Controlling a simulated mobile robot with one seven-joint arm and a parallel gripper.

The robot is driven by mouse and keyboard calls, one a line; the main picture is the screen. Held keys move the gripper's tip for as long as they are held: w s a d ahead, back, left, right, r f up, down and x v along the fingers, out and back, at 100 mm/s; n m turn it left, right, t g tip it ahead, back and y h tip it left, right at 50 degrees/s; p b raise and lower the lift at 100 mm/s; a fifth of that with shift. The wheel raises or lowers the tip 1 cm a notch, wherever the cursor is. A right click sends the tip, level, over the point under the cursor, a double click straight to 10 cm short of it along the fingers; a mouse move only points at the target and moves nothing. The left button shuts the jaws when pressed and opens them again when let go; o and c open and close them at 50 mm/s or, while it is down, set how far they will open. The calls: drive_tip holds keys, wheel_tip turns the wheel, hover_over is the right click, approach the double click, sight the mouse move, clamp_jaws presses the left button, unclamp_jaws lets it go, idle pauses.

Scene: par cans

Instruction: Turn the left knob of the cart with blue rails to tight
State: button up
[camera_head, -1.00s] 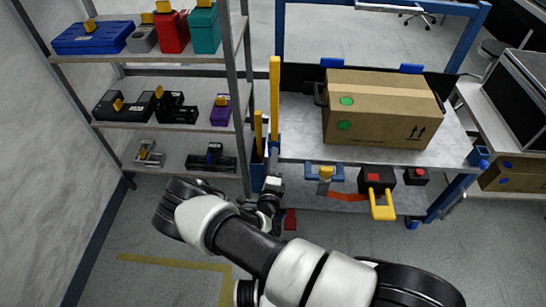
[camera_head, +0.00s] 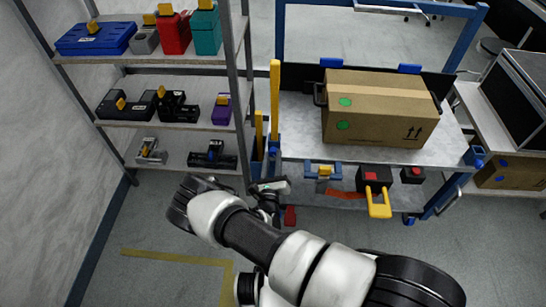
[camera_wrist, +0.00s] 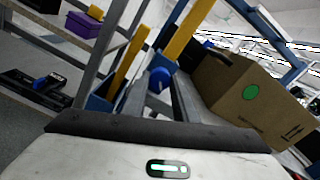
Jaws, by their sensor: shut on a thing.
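The cart with blue rails stands right of centre in the head view, with a grey top (camera_head: 300,130). Its left knob (camera_wrist: 160,79) is blue and shows in the wrist view ahead of my gripper (camera_wrist: 159,84), between the two grey fingers. My gripper appears shut on this knob. In the head view my gripper (camera_head: 268,187) is at the cart's front left corner, low beside the yellow post, and my wrist hides much of that spot. The knob's tight or loose marking cannot be read.
A cardboard box (camera_head: 375,108) stands on the cart top. A shelf (camera_head: 190,60) with cases and tools stands close on the left. The floor in front is clear.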

drive_tip(key=shift+a+m+p, duration=0.1)
drive_tip(key=shift+m+p, duration=0.4)
drive_tip(key=shift+m, duration=1.5)
drive_tip(key=o, duration=1.1)
drive_tip(key=shift+c, duration=0.2)
drive_tip(key=s+p, duration=0.1)
drive_tip(key=s, duration=1.6)
drive_tip(key=shift+s+a, duration=0.25)
